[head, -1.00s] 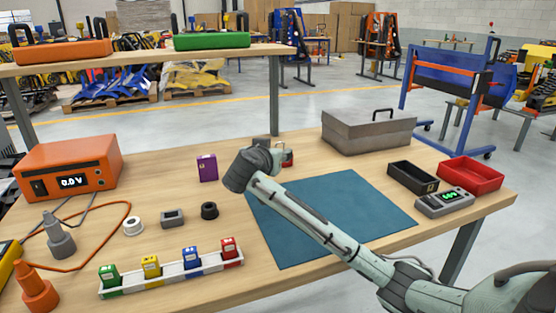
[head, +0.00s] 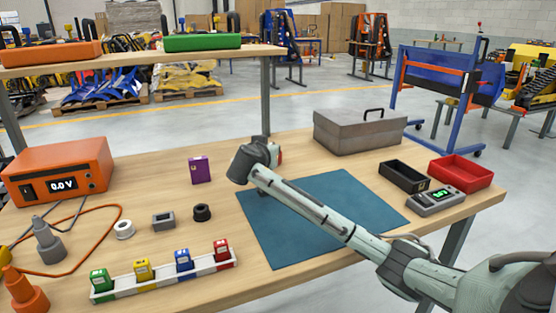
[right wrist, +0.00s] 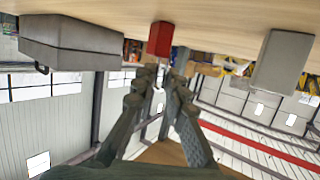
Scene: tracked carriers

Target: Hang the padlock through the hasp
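The red padlock (right wrist: 160,38) shows in the right wrist view just beyond my right fingertips. In the head view only a sliver of red (head: 281,155) shows past my right wrist. My right gripper (right wrist: 162,76) has its fingers close together, with a narrow gap in line with the padlock. I cannot tell whether they grip its shackle. A grey block (right wrist: 282,62), perhaps the hasp's stand, is to the right in the right wrist view, apart from the fingers. It is hidden behind my arm in the head view. My left gripper is not in view.
A grey toolbox (head: 358,133) stands at the back right. A blue mat (head: 335,230) lies under my right arm. A purple box (head: 200,170), a black ring (head: 202,212) and a rack (head: 160,284) of coloured padlock-like blocks are left. Black (head: 403,176) and red trays (head: 459,173) are right.

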